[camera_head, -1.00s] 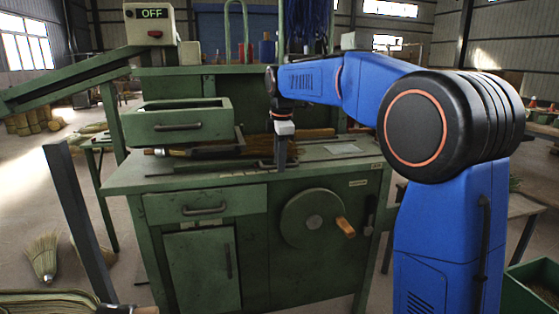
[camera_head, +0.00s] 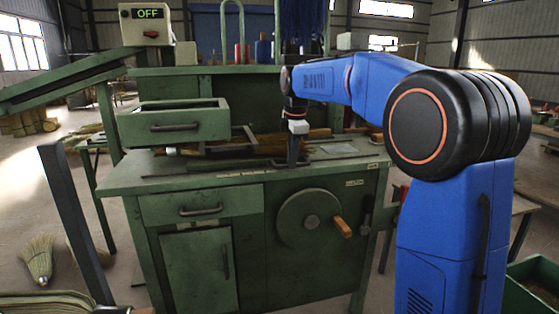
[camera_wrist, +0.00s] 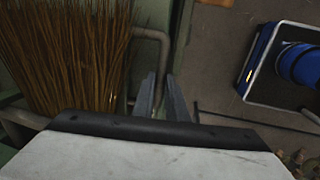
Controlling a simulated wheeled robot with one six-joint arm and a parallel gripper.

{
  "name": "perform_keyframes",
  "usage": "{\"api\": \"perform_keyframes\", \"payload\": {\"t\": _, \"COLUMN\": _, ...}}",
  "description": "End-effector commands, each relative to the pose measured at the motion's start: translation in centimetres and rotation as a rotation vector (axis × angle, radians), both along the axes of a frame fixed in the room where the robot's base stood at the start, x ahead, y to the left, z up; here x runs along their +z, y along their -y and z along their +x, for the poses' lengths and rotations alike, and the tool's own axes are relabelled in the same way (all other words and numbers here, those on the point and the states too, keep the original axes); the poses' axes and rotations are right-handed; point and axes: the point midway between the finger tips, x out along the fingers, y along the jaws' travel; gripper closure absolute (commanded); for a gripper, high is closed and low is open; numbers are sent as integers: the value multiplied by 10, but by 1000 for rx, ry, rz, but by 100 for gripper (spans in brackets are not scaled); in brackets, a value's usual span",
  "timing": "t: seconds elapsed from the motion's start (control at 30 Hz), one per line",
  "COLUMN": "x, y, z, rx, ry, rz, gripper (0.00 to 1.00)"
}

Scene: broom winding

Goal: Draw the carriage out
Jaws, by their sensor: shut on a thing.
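The carriage, a low metal frame (camera_head: 248,137) on the green bench, carries a bundle of brown bristles (camera_head: 215,149). The bristles (camera_wrist: 70,50) fill the left of the wrist view. A grey bent bar (camera_wrist: 152,34) at the carriage's end runs down to my fingers. My gripper (camera_head: 292,160) points straight down at the right end of the carriage, low over the bench top. In the wrist view its two fingers (camera_wrist: 161,97) are close together on the bar. The grip itself is partly hidden by the gripper body.
The green bench (camera_head: 110,183) has a drawer, a cupboard door and a hand wheel (camera_head: 308,218) with a wooden knob. A raised green tray box (camera_head: 172,124) stands left of my gripper. A box reading OFF (camera_head: 147,24) is above. A paper (camera_head: 338,148) lies to the right.

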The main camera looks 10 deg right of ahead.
Motion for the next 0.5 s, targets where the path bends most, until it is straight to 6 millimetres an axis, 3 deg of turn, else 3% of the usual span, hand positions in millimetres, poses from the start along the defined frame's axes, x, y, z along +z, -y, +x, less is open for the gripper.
{"api": "perform_keyframes", "payload": {"t": 0.03, "x": 0, "y": 16, "z": 0, "rx": -5, "ry": 0, "rz": -2, "gripper": 100}}
{"api": "perform_keyframes", "payload": {"t": 0.5, "x": 0, "y": 148, "z": 0, "rx": -6, "ry": 0, "rz": -3, "gripper": 100}}
